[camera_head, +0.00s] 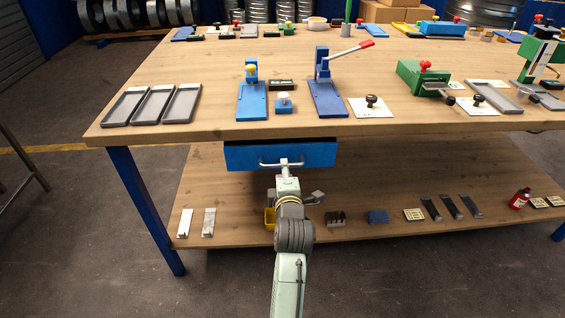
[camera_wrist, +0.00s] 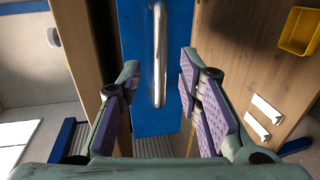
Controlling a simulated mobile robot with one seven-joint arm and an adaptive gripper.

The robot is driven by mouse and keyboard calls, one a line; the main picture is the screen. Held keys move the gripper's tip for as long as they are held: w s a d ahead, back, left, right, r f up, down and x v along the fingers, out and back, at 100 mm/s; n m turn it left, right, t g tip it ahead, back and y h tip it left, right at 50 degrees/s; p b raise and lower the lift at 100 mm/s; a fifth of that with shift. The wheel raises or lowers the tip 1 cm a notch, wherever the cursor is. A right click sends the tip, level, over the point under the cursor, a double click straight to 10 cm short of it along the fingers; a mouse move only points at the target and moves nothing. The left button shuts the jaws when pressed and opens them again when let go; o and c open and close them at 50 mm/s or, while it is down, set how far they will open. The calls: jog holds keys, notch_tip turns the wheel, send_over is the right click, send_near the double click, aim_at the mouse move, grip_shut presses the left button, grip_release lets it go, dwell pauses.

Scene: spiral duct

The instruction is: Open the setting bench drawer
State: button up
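The setting bench drawer (camera_head: 240,157) has a blue front under the near edge of the wooden bench top; it looks shut. Its pale metal bar handle (camera_head: 268,164) runs across the front. My gripper (camera_head: 284,165) is at the middle of the handle and hides part of it. In the wrist view the blue drawer front (camera_wrist: 138,70) and the shiny handle (camera_wrist: 158,45) stand upright in the picture. There my gripper (camera_wrist: 160,78) is open, with the handle showing between its two purple-padded fingers. I see gaps on both sides of the handle; neither finger visibly touches it.
The bench top (camera_head: 220,105) holds grey trays (camera_head: 155,103), blue press tools (camera_head: 327,95) and green tools (camera_head: 424,80). A lower shelf (camera_head: 370,190) carries small parts and a yellow bin (camera_wrist: 298,32). A blue bench leg (camera_head: 145,210) stands at left. The floor in front is clear.

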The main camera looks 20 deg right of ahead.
aim_at(305, 152)
jog(key=shift+p+x, duration=0.35)
jog(key=shift+x, duration=1.95)
grip_shut()
